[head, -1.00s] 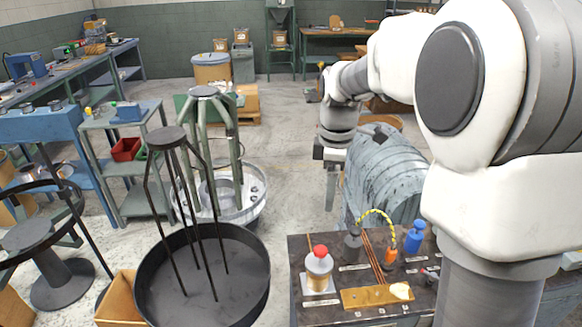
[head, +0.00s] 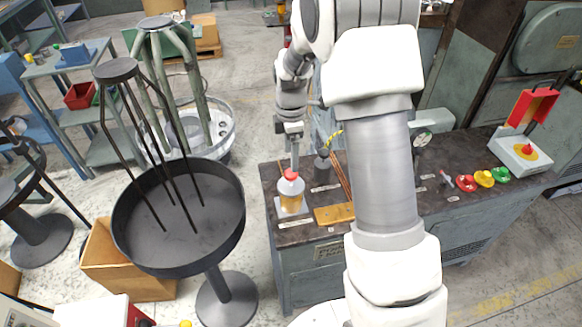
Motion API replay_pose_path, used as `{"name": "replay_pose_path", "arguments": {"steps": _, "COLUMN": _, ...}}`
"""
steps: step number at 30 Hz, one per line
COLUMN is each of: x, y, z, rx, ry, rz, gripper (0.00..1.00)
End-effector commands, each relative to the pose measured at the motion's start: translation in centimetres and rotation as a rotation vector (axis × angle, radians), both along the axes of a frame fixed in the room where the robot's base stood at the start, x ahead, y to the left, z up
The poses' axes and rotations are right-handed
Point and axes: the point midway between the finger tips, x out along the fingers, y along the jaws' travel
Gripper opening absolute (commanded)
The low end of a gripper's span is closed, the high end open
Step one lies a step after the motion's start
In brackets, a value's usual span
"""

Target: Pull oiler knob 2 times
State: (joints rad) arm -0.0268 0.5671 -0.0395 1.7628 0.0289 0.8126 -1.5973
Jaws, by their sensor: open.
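The oiler is a clear cup with amber oil (head: 290,197) on a white base plate, near the left end of the dark machine top. Its round red knob (head: 290,175) sits on top. My gripper (head: 295,165) points down right at the knob, with its fingertips at or just above the knob's top. My gripper is open; its fingers look like one narrow shape from this side. I cannot tell whether they straddle the knob or touch it.
A brass plate (head: 334,214) lies right of the oiler, and a dark fitting with a yellow hose (head: 323,167) stands behind it. Red, yellow and green buttons (head: 484,178) and a red-framed box (head: 519,147) are at the right. A black round tray stand (head: 180,262) is at the left.

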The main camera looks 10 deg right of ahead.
Motion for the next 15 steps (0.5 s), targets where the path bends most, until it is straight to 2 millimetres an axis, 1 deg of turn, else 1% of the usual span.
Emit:
{"name": "replay_pose_path", "arguments": {"steps": 1, "x": -0.1, "y": 0.0, "z": -1.2, "rx": 0.0, "ry": 0.005, "rz": 0.0, "gripper": 0.77}}
{"name": "replay_pose_path", "arguments": {"steps": 6, "x": -0.1, "y": 0.0, "z": -3.9, "rx": 0.0, "ry": 0.004, "rz": 0.001, "gripper": 0.77}}
{"name": "replay_pose_path", "arguments": {"steps": 10, "x": 0.0, "y": 0.0, "z": -5.2, "rx": 0.0, "ry": 0.002, "rz": 0.0, "gripper": 0.77}}
{"name": "replay_pose_path", "arguments": {"steps": 15, "x": 0.0, "y": 0.0, "z": -5.8, "rx": 0.0, "ry": -0.001, "rz": 0.0, "gripper": 0.77}}
